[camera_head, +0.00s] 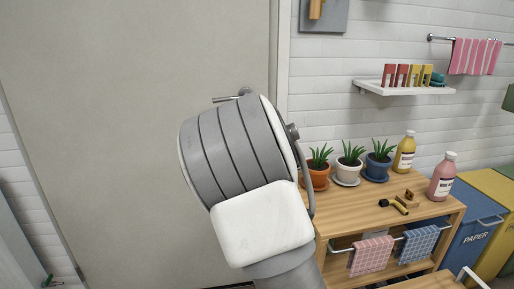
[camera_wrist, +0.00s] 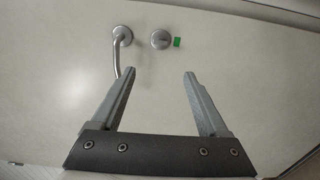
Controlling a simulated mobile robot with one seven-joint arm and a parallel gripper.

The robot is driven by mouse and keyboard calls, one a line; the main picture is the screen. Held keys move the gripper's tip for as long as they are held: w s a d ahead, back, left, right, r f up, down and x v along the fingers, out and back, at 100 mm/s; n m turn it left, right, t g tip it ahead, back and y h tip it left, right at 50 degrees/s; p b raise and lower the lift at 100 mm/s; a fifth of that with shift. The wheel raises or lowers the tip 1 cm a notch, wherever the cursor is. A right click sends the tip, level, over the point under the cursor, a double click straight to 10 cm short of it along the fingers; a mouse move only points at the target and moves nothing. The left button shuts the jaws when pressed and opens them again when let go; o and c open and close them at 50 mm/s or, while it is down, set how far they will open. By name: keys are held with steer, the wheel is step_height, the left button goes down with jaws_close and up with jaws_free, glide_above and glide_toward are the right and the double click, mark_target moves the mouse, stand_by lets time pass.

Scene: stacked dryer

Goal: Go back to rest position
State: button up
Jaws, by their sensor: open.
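My gripper (camera_wrist: 160,88) shows in the wrist view with its two grey fingers spread apart and nothing between them. It faces a pale door (camera_wrist: 235,75) with a metal lever handle (camera_wrist: 121,45) beyond the left finger. A round lock (camera_wrist: 160,39) with a small green mark sits right of the handle. In the head view my arm stands in front of the door (camera_head: 120,110) and hides my gripper. A small part of the handle (camera_head: 228,98) shows past the arm's upper edge.
Right of my arm is a wooden cabinet (camera_head: 425,208) with potted plants (camera_head: 349,163), bottles (camera_head: 404,152) and hanging cloths (camera_head: 371,255). A blue paper bin (camera_head: 474,225) stands beside it. A white shelf (camera_head: 405,89) is on the wall. The door area left of my arm looks clear.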

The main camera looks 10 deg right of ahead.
steer(key=s+d+m+g+h, duration=0.1)
steer(key=s+d+m+g, duration=0.35)
steer(key=s+m, duration=0.6)
steer(key=s+a+f+m+g+y, duration=0.1)
steer(key=s+a+m+g, duration=0.25)
steer(key=s, duration=1.25)
steer(key=s+a+m+g, duration=0.2)
steer(key=s+m+g, duration=0.2)
steer(key=s, duration=1.2)
step_height(320, 180, up, 23)
steer(key=p, duration=2.3)
steer(key=shift+a+f, duration=0.15)
steer(key=shift+a, duration=0.05)
steer(key=shift+w, duration=0.1)
